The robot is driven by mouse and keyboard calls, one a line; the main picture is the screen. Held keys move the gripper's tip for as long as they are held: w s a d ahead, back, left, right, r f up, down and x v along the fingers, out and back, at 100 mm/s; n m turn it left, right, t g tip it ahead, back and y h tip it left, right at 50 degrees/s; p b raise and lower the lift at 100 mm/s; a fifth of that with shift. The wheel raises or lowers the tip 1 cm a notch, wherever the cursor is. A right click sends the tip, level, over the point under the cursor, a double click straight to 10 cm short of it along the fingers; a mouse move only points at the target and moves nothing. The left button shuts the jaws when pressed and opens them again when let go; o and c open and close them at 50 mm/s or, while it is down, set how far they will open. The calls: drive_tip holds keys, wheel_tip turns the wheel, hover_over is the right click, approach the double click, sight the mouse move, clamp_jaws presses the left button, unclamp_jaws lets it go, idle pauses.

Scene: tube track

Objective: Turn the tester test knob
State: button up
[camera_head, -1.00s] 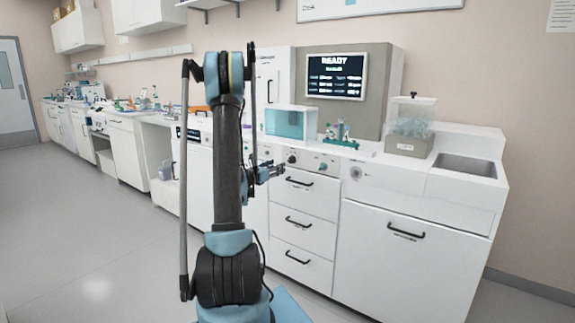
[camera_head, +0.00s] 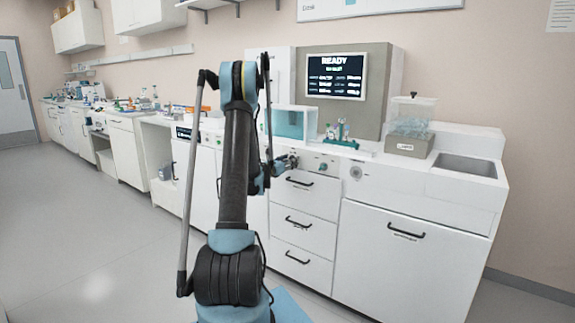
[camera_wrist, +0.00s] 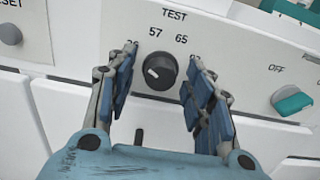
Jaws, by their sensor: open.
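The test knob (camera_wrist: 159,71) is a round black dial with a white pointer mark, on the white front panel under the printed word TEST. The pointer aims to the upper left in the wrist view. The numbers 57 and 65 show above it; other numbers are partly hidden by my fingers. My gripper (camera_wrist: 157,82) is open, with one blue-padded finger on each side of the knob. I cannot tell whether either finger touches it. In the head view my gripper (camera_head: 287,162) is at the panel above the top drawer and covers the knob.
A teal OFF switch (camera_wrist: 293,103) is to the knob's right, and a grey RESET button (camera_wrist: 8,34) to its left. Drawers with black handles (camera_head: 299,181) lie below. A screen reading READY (camera_head: 335,76) stands above the counter. The floor (camera_head: 110,245) at left is clear.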

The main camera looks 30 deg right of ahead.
drive_tip(key=shift+a, duration=0.1)
drive_tip(key=c, duration=1.1)
drive_tip(key=m, duration=2.3)
drive_tip(key=shift+d+r+m, duration=0.1)
drive_tip(key=shift+d+m, duration=0.2)
drive_tip(key=shift+m, duration=0.1)
